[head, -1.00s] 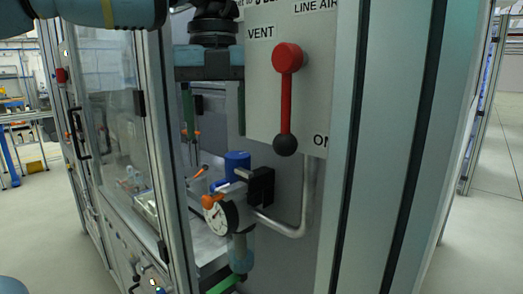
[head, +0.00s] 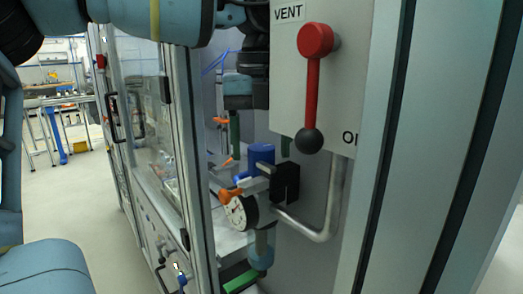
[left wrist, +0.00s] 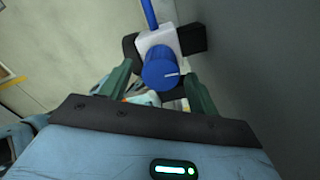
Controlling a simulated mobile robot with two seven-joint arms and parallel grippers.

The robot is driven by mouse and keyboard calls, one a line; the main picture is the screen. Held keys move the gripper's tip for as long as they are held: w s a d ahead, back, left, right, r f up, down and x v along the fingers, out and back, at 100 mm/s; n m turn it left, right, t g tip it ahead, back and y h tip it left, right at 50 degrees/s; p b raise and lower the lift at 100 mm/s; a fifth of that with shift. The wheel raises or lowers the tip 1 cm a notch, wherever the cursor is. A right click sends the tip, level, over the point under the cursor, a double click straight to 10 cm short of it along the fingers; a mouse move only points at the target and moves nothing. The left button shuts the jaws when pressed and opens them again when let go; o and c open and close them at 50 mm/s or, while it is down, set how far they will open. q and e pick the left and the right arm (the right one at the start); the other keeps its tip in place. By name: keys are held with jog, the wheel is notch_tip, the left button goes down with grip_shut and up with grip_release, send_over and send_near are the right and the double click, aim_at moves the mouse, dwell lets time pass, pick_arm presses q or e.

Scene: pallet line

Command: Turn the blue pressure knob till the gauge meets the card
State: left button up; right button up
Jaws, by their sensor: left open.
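The blue knob (head: 261,156) stands upright on the grey and white regulator body, inside the open side of the machine frame. My left gripper (head: 260,142) points down from above, open, with one green finger to each side of the knob. In the left wrist view the knob (left wrist: 160,70) with its white line sits between the two open fingers (left wrist: 158,78), with no clear contact. The round white gauge (head: 239,213) is below the knob; its needle is too small to read exactly. An orange piece (head: 229,195) sits at its upper edge. I cannot make out a card. My right gripper is not in view.
A red lever (head: 313,90) with a black ball hangs down on the VENT/ON panel (head: 345,75), close right of my gripper. A black bracket (head: 286,182) and a bent grey pipe (head: 325,228) are beside the regulator. A glazed door (head: 140,130) is left.

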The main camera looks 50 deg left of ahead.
pick_arm(q)
jog(key=shift+f, duration=0.9)
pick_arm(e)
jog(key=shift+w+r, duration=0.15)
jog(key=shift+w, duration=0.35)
pick_arm(q)
jog(key=shift+c, duration=0.3)
jog(key=c, duration=0.9)
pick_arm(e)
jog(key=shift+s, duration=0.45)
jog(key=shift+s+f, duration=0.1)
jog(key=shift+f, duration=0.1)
